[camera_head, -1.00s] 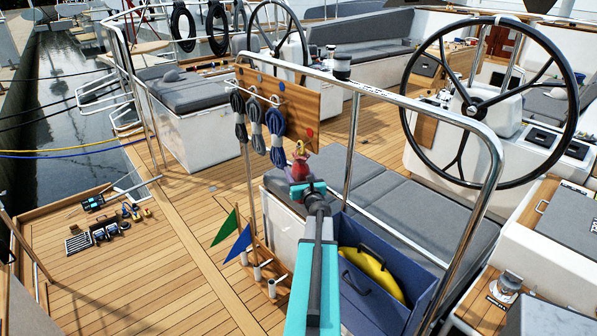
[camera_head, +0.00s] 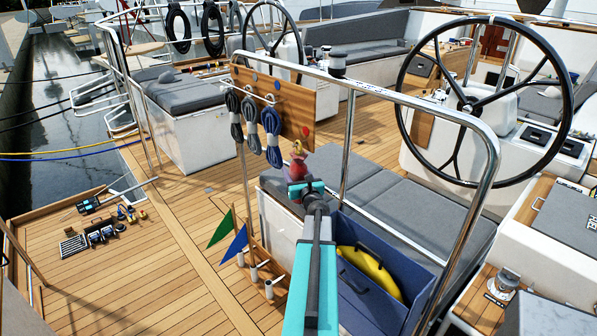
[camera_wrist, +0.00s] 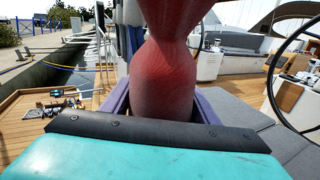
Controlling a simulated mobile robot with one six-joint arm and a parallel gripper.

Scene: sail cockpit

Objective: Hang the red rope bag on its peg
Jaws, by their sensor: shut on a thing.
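The red rope bag (camera_head: 298,168), with a yellow ring at its top, is held upright in my gripper (camera_head: 305,184). My gripper is shut on it, and the bag fills the middle of the wrist view (camera_wrist: 165,85), where its top is cut off. The wooden peg board (camera_head: 292,100) hangs on the rail and carries several coloured dots. A red dot (camera_head: 305,131) is at its lower right, just above the bag's ring in the picture. No peg by that dot can be made out clearly. The bag looks apart from the board.
Three rope coils hang on the board's left pegs, the right one blue (camera_head: 272,135). A steel rail (camera_head: 440,106) arches over the bench. A blue bin (camera_head: 355,300) with a yellow thing stands below right. Green and blue flags (camera_head: 236,243) stand at lower left.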

